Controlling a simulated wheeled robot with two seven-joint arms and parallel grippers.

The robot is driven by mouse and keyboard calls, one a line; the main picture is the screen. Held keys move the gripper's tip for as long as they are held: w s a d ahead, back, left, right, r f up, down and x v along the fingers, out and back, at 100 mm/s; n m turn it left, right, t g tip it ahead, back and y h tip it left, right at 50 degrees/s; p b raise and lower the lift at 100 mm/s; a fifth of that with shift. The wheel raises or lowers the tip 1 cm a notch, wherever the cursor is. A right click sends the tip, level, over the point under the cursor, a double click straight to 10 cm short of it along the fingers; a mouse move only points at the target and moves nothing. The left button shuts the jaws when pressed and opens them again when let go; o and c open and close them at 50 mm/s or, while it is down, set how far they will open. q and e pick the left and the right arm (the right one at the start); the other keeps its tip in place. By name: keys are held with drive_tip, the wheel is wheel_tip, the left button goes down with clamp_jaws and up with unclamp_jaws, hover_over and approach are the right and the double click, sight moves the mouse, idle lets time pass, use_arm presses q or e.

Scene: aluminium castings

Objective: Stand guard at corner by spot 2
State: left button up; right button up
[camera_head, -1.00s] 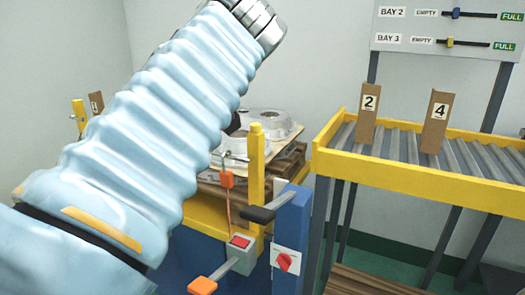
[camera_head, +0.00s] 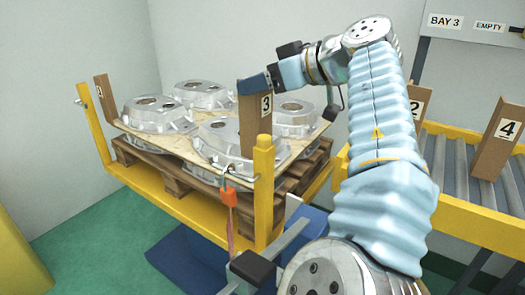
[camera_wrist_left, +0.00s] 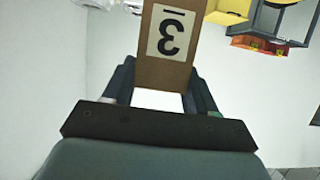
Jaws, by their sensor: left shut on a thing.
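My left gripper (camera_head: 262,82) is shut on the top of a brown cardboard corner guard marked 3 (camera_head: 254,128). The guard is upright, over the front right part of the loaded pallet (camera_head: 160,178), behind a yellow post. I cannot tell whether its foot touches anything. In the left wrist view the guard (camera_wrist_left: 168,72) sits between my left gripper's fingers (camera_wrist_left: 160,88), its 3 upside down. Guard 1 (camera_head: 104,102) stands at the pallet's left corner. Guards 2 (camera_head: 418,105) and 4 (camera_head: 497,142) stand on the roller conveyor. My right gripper is not in view.
Several aluminium castings (camera_head: 158,113) lie on a sheet on the pallet. A yellow frame with posts (camera_head: 263,190) surrounds it; an orange-handled fastener (camera_head: 229,195) hangs at the front. The yellow-edged conveyor (camera_head: 470,203) is at right. Green floor (camera_head: 95,225) is clear at left.

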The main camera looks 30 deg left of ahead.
sight(266, 117)
use_arm(q)
wheel_tip(266, 117, down, 8)
drive_tip(key=shift+s+r+b, duration=0.1)
drive_tip(key=shift+r+b, duration=0.05)
drive_tip(key=shift+b, duration=0.35)
drive_tip(key=o, duration=1.2)
drive_tip(key=shift+c, duration=0.2)
drive_tip(key=shift+r, duration=0.1)
drive_tip(key=p+v, duration=0.1)
drive_tip(key=v, duration=1.1)
